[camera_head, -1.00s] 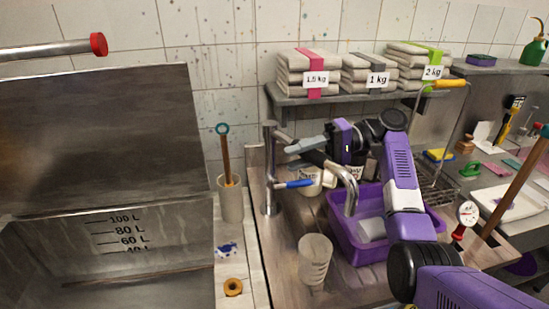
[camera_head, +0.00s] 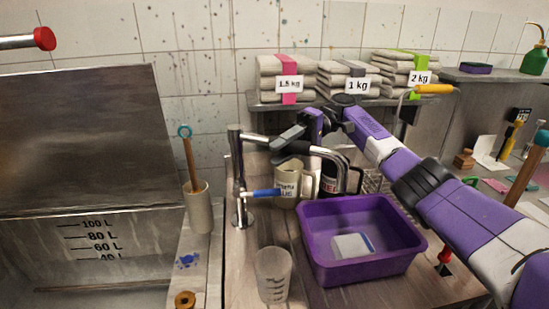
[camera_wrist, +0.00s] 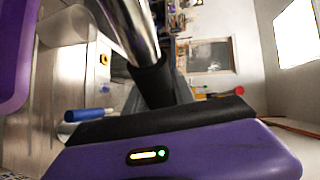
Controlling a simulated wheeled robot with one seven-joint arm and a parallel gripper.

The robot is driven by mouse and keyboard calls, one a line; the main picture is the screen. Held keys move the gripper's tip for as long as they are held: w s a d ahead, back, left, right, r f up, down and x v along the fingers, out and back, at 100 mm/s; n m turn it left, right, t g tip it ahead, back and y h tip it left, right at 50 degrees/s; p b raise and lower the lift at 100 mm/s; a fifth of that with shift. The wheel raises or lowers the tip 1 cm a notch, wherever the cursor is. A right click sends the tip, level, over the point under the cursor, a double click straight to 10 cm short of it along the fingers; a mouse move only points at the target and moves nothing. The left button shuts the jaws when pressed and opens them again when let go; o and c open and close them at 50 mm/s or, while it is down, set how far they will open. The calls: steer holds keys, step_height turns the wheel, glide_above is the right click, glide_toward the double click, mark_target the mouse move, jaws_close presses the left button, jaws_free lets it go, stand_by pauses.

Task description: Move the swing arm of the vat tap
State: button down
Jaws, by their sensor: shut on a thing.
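The vat tap is a chrome post (camera_head: 238,185) with a blue-handled lever (camera_head: 264,193), left of the purple tub. Its swing arm (camera_head: 325,153) reaches right from the post top and bends down at its free end, near the tub's back edge. My gripper (camera_head: 290,140) is shut on the arm's black sleeve, partly hidden by the fingers. In the wrist view the chrome tube runs down into the black sleeve (camera_wrist: 152,82) at the gripper, and the blue lever (camera_wrist: 88,115) shows at the left.
The purple tub (camera_head: 312,245) holds a white and blue block (camera_head: 352,246). A clear beaker (camera_head: 272,275) stands in front of the post. Labelled pots (camera_head: 287,185) stand close behind the swing arm. The steel vat (camera_head: 85,235) is at the left. A shelf with folded cloth stacks (camera_head: 285,80) is above.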

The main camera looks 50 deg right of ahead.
steer(key=shift+d, duration=0.15)
stand_by(0.4)
steer(key=c, duration=1.1)
jaws_free()
steer(key=shift+w, duration=0.1)
steer(key=shift+o, duration=0.2)
steer(key=o, duration=0.4)
steer(key=r, duration=1.5)
steer(key=shift+w+r+b, duration=0.15)
steer(key=shift+w+b, duration=0.1)
steer(key=shift+b, duration=0.15)
steer(key=shift+c, duration=0.2)
steer(key=r, duration=0.2)
steer(key=s+r, duration=0.1)
steer(key=r, duration=0.1)
steer(key=shift+r+p, duration=0.2)
steer(key=shift+p, duration=0.15)
steer(key=c, duration=0.4)
steer(key=shift+o, duration=0.2)
steer(key=shift+w+r, duration=0.15)
steer(key=shift+w, duration=0.1)
